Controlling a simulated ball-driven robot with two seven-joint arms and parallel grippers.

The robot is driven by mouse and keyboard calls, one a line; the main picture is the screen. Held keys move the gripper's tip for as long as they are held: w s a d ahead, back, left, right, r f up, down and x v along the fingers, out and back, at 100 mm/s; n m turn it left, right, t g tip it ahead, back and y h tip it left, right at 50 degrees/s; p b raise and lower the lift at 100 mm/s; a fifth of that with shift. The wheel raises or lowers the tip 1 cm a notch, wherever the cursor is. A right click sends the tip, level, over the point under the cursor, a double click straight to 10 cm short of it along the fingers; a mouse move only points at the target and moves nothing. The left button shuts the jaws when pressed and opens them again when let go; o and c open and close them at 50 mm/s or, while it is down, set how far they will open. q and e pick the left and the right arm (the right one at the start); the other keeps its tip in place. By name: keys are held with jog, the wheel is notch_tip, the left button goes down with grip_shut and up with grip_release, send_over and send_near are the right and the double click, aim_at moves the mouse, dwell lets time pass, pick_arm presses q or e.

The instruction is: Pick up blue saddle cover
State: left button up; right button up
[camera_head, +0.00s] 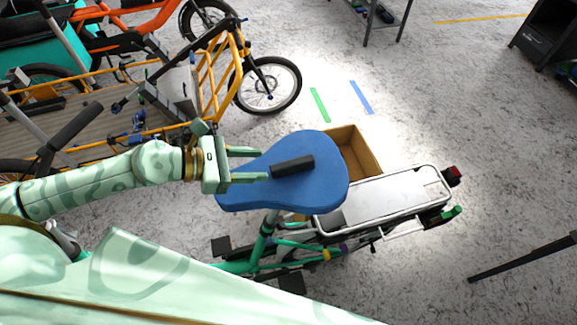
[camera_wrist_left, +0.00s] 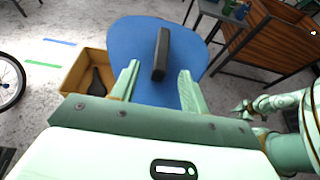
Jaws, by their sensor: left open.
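The blue saddle cover (camera_head: 325,185) sits over the saddle of a green cargo bike (camera_head: 262,245), with a black bar-shaped grip (camera_head: 292,166) on top. It also shows in the left wrist view (camera_wrist_left: 130,45), where the black grip (camera_wrist_left: 161,55) stands between the finger lines. My left gripper (camera_head: 264,165) is open over the cover's left part, its fingers pointing at the near end of the grip. The fingers do not close on anything. In the left wrist view, part of my other arm (camera_wrist_left: 285,103) shows at the right; its jaws are too small to read.
An open brown box (camera_head: 362,150) stands behind the saddle; the wrist view shows a dark saddle (camera_wrist_left: 97,80) in it. The bike's silver rack (camera_head: 390,198) extends right. Orange-framed cargo bikes (camera_head: 215,85) stand at left. Floor at right is mostly clear.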

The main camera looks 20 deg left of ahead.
aim_at(284, 164)
pick_arm(q)
jog(key=x, duration=0.3)
jog(key=shift+w+d, duration=0.15)
jog(key=shift+d, duration=0.15)
jog(key=p+x, duration=0.1)
jog(key=x, duration=0.4)
jog(key=shift+d, duration=0.2)
grip_shut()
